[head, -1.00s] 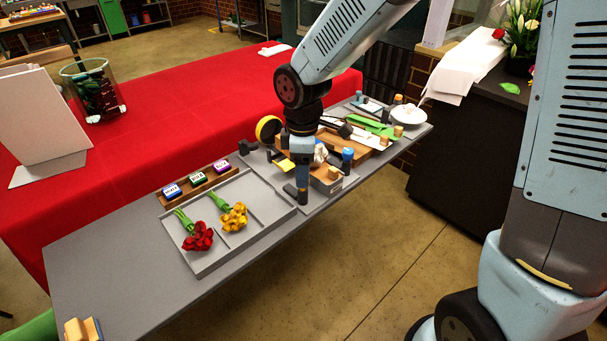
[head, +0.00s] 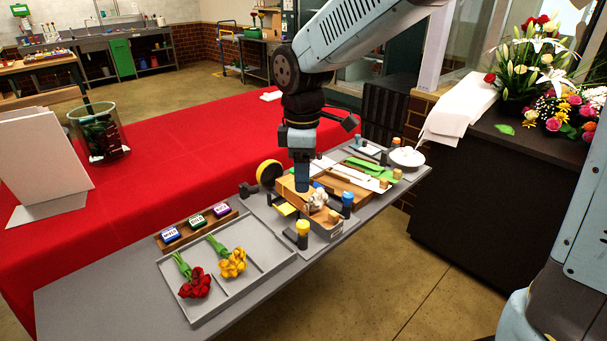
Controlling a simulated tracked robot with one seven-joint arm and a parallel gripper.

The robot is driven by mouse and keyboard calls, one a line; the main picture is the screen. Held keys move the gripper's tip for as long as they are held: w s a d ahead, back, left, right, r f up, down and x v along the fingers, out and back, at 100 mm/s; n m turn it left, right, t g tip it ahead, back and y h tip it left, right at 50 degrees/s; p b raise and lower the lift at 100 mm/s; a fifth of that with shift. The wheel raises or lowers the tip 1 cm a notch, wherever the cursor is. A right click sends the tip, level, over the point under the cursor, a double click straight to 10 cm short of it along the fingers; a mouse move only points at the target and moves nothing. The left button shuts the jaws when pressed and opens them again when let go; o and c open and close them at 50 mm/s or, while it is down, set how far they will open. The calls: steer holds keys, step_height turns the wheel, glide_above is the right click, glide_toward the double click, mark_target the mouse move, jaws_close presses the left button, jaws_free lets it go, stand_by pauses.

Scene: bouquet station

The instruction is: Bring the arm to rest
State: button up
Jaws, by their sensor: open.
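My gripper (head: 302,185) hangs from my arm above the far part of the grey table (head: 110,300), over the tool area. It points down. Its fingers are seen from the side, partly in front of a wooden block, and I see nothing held in it. A red bouquet (head: 196,284) and a yellow bouquet (head: 232,263) with green stems lie in separate compartments of the grey tray (head: 262,278), left of my gripper.
A wooden holder with blue, green and purple labelled blocks (head: 197,226) stands behind the tray. A yellow-topped post (head: 302,232), a yellow roll (head: 268,173) and a white bowl (head: 407,157) are near my gripper. A glass vase (head: 98,132) stands on the red cloth (head: 180,150).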

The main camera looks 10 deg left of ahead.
steer(key=s+d+r+m+t, duration=0.2)
steer(key=d+m, duration=0.4)
steer(key=d, duration=0.4)
steer(key=s+d+r+m+t, duration=0.1)
steer(key=s+d+r+m, duration=0.3)
steer(key=d, duration=0.6)
steer(key=s+d+r+m+t, duration=0.2)
steer(key=s+d+r+m, duration=0.1)
steer(key=d+m, duration=0.6)
steer(key=shift+s+d+r+t, duration=0.3)
steer(key=shift+s+d+r, duration=0.1)
steer(key=shift+s+d, duration=0.55)
